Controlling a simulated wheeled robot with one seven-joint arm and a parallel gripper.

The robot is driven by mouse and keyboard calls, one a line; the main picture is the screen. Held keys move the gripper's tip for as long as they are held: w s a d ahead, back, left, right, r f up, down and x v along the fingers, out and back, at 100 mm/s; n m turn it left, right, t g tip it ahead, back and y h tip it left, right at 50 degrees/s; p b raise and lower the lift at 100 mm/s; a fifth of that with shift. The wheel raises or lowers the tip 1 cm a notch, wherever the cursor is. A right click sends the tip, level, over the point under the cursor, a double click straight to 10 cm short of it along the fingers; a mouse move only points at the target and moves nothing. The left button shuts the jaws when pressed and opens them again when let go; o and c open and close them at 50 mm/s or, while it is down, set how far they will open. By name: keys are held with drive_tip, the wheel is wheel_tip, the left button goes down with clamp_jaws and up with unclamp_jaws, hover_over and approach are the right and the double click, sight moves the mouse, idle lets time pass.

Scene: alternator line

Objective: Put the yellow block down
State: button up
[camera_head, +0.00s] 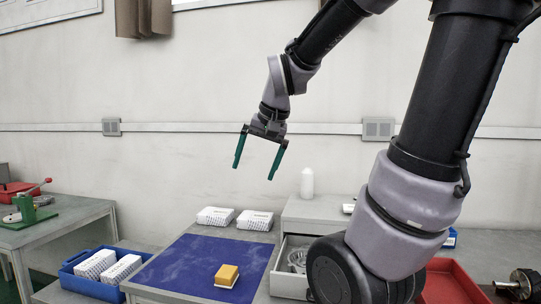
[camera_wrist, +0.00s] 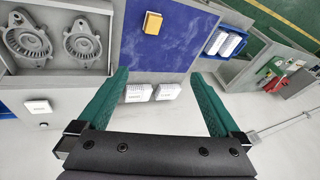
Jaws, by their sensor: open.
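The yellow block (camera_head: 227,275) has a pale lower layer and rests on the blue mat (camera_head: 188,265) on the bench. It also shows in the wrist view (camera_wrist: 153,23), lying on the mat's blue surface (camera_wrist: 185,40). My gripper (camera_head: 253,172) is open and empty, raised well above the bench and clear of the block. In the wrist view its two green fingers (camera_wrist: 160,85) are spread wide with nothing held between them.
Two white boxes (camera_head: 215,216) stand behind the mat. A blue crate (camera_head: 75,262) with white boxes is at left. An open drawer (camera_head: 288,282) holds metal housings (camera_wrist: 82,42). A white bottle (camera_head: 307,183) stands on the cabinet. A red tray (camera_head: 450,282) is at right.

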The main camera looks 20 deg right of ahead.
drive_tip(key=s+r+n+t, duration=0.1)
drive_tip(key=s+r+t, duration=0.1)
drive_tip(key=s, duration=0.5)
drive_tip(key=shift+s+d+r, duration=0.35)
drive_tip(key=shift+s+r, duration=0.05)
drive_tip(key=shift+r, duration=0.35)
idle(0.5)
